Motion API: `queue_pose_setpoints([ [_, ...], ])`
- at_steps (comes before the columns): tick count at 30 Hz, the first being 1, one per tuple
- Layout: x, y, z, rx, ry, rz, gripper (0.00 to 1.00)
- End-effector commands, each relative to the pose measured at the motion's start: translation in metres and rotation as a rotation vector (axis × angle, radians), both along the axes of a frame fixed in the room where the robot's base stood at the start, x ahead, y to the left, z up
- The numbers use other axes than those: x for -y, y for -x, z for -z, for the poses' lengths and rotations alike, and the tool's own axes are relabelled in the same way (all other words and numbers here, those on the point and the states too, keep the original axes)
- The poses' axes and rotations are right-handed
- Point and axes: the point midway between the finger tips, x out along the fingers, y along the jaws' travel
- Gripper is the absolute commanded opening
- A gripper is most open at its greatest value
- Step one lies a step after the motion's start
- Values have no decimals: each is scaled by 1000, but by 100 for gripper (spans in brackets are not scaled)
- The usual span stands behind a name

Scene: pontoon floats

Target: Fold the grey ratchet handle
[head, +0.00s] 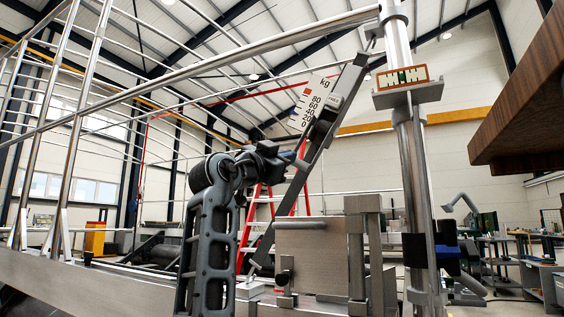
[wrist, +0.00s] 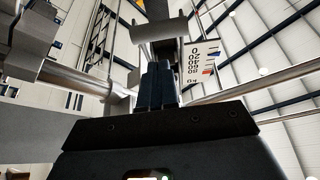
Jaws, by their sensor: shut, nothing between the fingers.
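A long dark grey strap or bar (head: 290,195) runs diagonally from the upper rail down to the lower left of a metal box. A grey ratchet body (head: 322,124) with a small white label sits on its upper part, beside a white kg scale card (head: 313,100). I cannot clearly tell the handle from the ratchet body. My gripper (head: 302,162) is just below and left of the ratchet. In the wrist view my gripper's fingers (wrist: 158,84) are together and empty, and a grey metal piece (wrist: 158,30) stands just beyond them. The scale card (wrist: 196,64) is to their right.
A steel post (head: 413,190) stands right of the ratchet, with a small red-framed sign (head: 402,78) on a bracket. A metal box (head: 312,255) is below. A long rail (head: 220,62) crosses above my arm. A brown wooden edge (head: 520,110) juts in at right.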

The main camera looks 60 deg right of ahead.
Motion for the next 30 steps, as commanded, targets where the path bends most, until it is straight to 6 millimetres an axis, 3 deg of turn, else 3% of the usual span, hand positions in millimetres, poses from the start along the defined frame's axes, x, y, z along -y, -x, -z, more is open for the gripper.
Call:
queue_pose_setpoints([
  [18, -76, -20, 38, -1, 0, -2, 0],
  [30, -88, -22, 43, 1, 0, 0, 0],
])
